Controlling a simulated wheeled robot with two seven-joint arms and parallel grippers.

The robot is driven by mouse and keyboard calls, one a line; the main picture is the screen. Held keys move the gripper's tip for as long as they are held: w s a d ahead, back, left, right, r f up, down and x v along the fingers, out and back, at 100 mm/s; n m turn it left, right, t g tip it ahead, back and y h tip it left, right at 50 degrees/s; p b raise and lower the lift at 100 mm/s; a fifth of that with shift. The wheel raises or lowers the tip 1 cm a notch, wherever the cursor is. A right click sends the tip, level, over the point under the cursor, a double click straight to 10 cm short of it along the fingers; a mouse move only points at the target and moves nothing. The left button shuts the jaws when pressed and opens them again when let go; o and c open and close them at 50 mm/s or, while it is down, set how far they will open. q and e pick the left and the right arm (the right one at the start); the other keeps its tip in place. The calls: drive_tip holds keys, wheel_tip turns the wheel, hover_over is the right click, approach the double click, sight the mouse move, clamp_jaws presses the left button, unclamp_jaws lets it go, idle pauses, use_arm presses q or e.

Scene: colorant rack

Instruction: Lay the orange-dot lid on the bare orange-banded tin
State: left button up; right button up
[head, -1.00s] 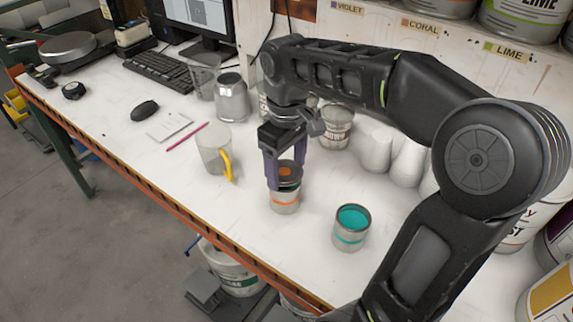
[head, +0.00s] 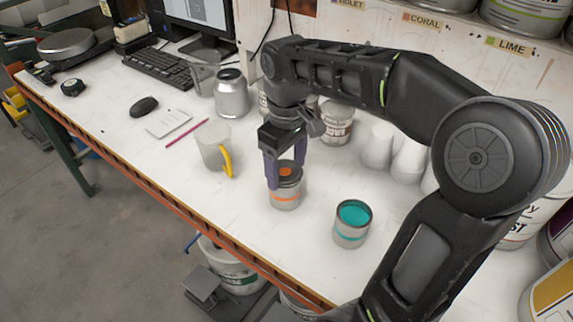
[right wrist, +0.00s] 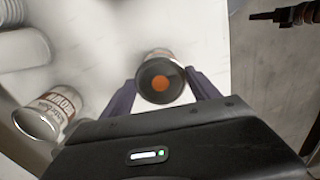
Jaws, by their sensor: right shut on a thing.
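The dark lid with the orange dot (head: 287,173) is between the purple fingers of my right gripper (head: 288,181), which is shut on it. It sits level at the top of the orange-banded tin (head: 285,199); whether it rests fully on the rim I cannot tell. In the right wrist view the lid (right wrist: 161,82) covers the tin's mouth, and part of the tin's side shows behind it. An open tin with teal paint and a teal band (head: 351,222) stands to the right. My left gripper is not in view.
A silver jar (head: 231,95), a brown-labelled can (head: 337,123) and white cups (head: 378,146) stand behind. The table's front edge (head: 190,207) runs close by. Clear table lies between mug and tin.

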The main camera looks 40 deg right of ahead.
drive_tip(key=o, duration=1.4)
drive_tip(key=shift+c, duration=0.2)
drive_tip(key=shift+r, duration=0.3)
wheel_tip(320, 180, up, 7)
drive_tip(key=p, duration=0.3)
drive_tip(key=shift+r+p, duration=0.15)
drive_tip(key=shift+p, duration=0.2)
